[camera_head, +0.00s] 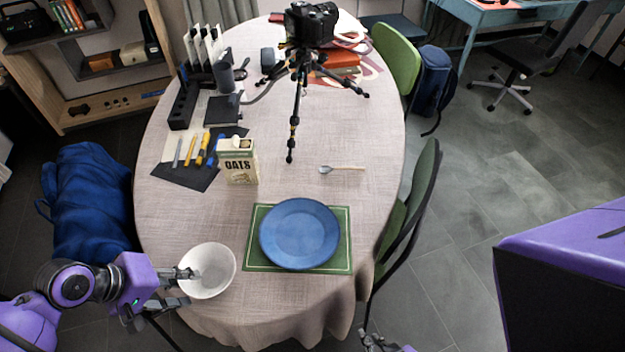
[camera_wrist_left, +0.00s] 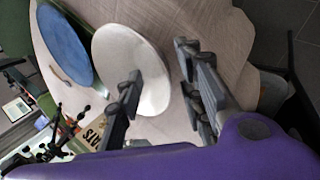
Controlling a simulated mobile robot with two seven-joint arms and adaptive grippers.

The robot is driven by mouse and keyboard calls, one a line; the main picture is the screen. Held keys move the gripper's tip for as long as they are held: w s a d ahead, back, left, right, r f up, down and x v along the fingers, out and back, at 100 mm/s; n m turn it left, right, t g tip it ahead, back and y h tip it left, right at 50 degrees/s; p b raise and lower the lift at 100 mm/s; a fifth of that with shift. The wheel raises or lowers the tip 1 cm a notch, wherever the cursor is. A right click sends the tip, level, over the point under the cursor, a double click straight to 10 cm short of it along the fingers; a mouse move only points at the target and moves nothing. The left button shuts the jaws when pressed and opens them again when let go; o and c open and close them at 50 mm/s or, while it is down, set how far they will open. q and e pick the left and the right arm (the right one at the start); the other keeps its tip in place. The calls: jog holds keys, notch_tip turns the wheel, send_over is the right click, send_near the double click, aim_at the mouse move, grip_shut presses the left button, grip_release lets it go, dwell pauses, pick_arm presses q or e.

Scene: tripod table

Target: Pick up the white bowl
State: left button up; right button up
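The white bowl (camera_head: 213,262) stands upright on the tablecloth at the table's near left edge. In the left wrist view the bowl (camera_wrist_left: 152,72) fills the middle. My left gripper (camera_head: 188,286) is open at the bowl's left near side. In the left wrist view its fingers (camera_wrist_left: 159,60) are spread, one overlapping the bowl's inside and the other beyond its rim. I cannot tell whether they touch the bowl. My right gripper (camera_head: 376,342) shows only in part at the bottom edge, away from the bowl, and its opening is unclear.
A blue plate (camera_head: 300,233) on a green placemat (camera_head: 262,266) lies right of the bowl. An oats box (camera_head: 238,166), a spoon (camera_head: 342,169) and a camera tripod (camera_head: 296,90) stand or lie farther back. A green chair (camera_head: 410,215) is at the right.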

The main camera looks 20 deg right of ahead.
pick_arm(q)
jog(key=shift+d+f, duration=0.15)
jog(key=shift+f, duration=0.1)
grip_shut()
jog(key=shift+r, duration=0.15)
